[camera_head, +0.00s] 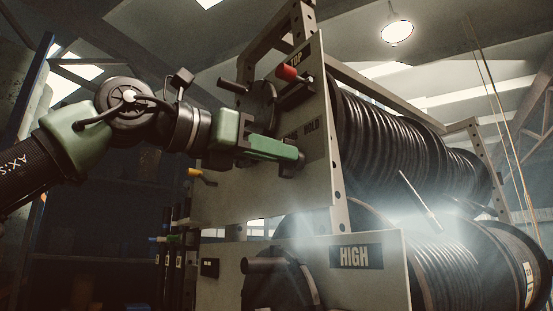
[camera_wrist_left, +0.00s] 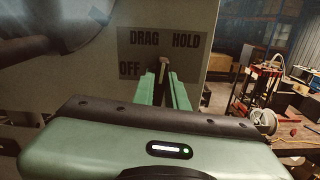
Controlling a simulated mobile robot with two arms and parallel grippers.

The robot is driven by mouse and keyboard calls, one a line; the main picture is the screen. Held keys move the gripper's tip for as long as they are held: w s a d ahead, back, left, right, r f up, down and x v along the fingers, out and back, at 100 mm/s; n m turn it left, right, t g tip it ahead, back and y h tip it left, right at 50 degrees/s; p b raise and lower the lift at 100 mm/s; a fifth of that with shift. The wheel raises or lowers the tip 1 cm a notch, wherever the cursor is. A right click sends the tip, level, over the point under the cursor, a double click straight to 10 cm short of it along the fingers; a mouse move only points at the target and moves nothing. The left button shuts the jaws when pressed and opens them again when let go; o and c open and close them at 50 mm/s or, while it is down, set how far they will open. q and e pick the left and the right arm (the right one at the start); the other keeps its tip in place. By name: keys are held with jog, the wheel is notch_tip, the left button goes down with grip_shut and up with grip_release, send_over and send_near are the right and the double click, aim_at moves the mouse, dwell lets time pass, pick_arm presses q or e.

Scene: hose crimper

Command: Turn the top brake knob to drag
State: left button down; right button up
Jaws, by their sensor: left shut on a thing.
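The top brake knob (camera_wrist_left: 163,68) shows in the left wrist view as a small brown upright piece between the fingertips. Behind it is a dark label plate (camera_wrist_left: 172,48) reading OFF at left, DRAG at upper left and HOLD at upper right. The knob's top end points up, between the words DRAG and HOLD; its exact setting is hard to tell. My left gripper (camera_wrist_left: 164,88) is shut on the knob, with a green finger on each side. In the head view this gripper (camera_head: 299,158) reaches the upper panel (camera_head: 318,185) from the left and hides the knob. My right gripper is not in view.
Black hose reels (camera_head: 395,140) fill the rack behind the panel. A lower panel with a HIGH label (camera_head: 355,256) stands below. A cluttered bench (camera_wrist_left: 285,120) is at right in the wrist view.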

pick_arm(q)
jog(key=shift+w+a+r+n+b, duration=0.1)
jog(key=shift+n+b, duration=0.35)
jog(key=shift+n, duration=1.3)
jog(key=shift+w+a+n+b, duration=0.1)
jog(key=shift+n+b, duration=0.35)
jog(key=shift+n, duration=1.3)
jog(key=shift+s, duration=0.1)
jog(key=c, duration=1.5)
grip_release()
jog(key=shift+c, duration=0.2)
jog(key=shift+o, duration=0.5)
jog(key=shift+d, duration=0.25)
